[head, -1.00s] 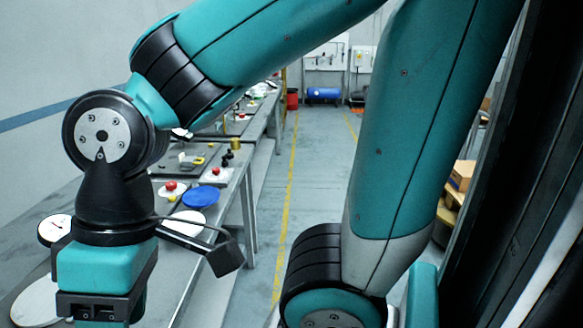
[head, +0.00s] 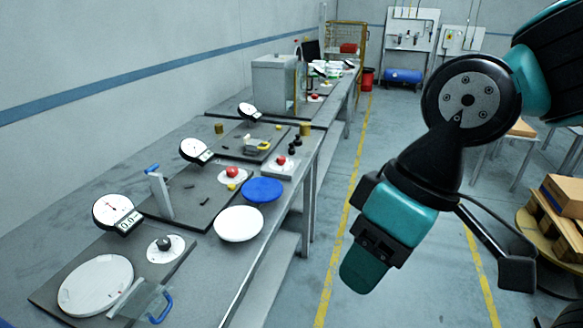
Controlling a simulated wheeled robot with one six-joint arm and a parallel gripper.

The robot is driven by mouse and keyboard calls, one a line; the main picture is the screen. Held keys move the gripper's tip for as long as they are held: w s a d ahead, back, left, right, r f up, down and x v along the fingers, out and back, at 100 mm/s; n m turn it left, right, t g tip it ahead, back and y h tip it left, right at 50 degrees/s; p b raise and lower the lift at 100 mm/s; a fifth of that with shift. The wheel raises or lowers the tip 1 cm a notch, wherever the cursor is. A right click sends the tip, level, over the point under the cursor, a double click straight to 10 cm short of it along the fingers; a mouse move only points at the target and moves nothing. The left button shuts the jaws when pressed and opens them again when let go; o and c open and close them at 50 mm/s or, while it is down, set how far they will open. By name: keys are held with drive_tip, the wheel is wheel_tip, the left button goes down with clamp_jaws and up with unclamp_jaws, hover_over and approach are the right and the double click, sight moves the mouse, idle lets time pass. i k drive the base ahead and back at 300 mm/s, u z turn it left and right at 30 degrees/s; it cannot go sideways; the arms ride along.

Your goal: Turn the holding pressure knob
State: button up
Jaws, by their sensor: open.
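Several round knobs sit on the long grey bench at left. A dark knob (head: 164,243) stands on a round white plate near the front, beside a dial gauge with a digital readout (head: 117,213). A red knob (head: 232,171) sits on a white plate further back, and another red knob (head: 282,160) sits right of it. I cannot read any label, so I cannot tell which is the holding pressure knob. My gripper (head: 364,272) hangs over the aisle right of the bench, apart from all knobs. It is open, with nothing visible in it; its fingertips are hard to make out.
A white disc (head: 95,285), a white plate (head: 239,224) and a blue plate (head: 263,190) lie on the bench. A blue-handled lever (head: 160,190) stands upright there. Boxes on a pallet (head: 565,195) are at right. The aisle floor (head: 345,225) is clear.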

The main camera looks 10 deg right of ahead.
sight(282, 159)
drive_tip(key=z, duration=0.35)
drive_tip(key=i, duration=1)
drive_tip(key=u, duration=0.5)
